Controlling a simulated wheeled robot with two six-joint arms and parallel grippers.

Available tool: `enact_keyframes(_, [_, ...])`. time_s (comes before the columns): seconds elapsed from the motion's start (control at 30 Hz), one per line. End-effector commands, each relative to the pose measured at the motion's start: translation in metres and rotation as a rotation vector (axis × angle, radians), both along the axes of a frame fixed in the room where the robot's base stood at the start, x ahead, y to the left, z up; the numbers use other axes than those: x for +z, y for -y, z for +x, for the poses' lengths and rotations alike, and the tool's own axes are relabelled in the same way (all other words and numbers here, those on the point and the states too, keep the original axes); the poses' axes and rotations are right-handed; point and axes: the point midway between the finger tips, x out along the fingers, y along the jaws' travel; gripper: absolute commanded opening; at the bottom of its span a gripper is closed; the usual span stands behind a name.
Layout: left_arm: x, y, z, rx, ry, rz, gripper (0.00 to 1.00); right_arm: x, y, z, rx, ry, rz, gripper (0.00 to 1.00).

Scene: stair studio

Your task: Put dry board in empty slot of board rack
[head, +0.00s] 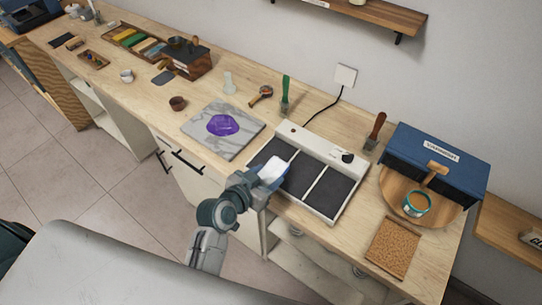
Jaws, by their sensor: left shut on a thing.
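My left gripper (267,180) comes up from the bottom of the head view. It is over the left front part of a white-framed appliance (324,211) with dark panels. It is shut on a small white thing (274,167), partly hidden by the fingers. I cannot tell whether this is the dry board or whether it touches the panel below. I cannot make out a board rack or its empty slot for sure. My right gripper is not in view.
A marble slab (235,149) with a purple patch (222,125) lies left of the appliance. A blue box (435,160), a round wooden board (387,193) with a tin (416,203), and a brown mat (393,247) are at right. Green-handled (286,88) and brown-handled (376,130) tools stand behind.

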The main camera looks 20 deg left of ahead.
Motion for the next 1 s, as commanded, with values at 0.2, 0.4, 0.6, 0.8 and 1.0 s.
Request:
enact_keyframes(0.2, [-0.007, -0.009, 0.055, -0.001, 0.004, 0.003, 0.25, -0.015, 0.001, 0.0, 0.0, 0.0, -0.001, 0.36])
enact_keyframes(0.4, [-0.009, -0.014, 0.082, -0.001, 0.001, 0.002, 0.25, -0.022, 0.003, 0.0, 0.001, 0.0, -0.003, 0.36])
enact_keyframes(0.6, [-0.01, -0.016, 0.094, -0.001, 0.002, 0.001, 0.25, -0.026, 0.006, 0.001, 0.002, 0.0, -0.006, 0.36])
enact_keyframes(0.8, [-0.032, -0.017, 0.103, 0.001, -0.001, 0.001, 0.25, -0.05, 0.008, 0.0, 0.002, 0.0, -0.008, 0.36])
enact_keyframes(1.0, [-0.043, -0.017, 0.103, 0.001, -0.001, 0.001, 0.25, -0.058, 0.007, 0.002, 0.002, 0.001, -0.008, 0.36])
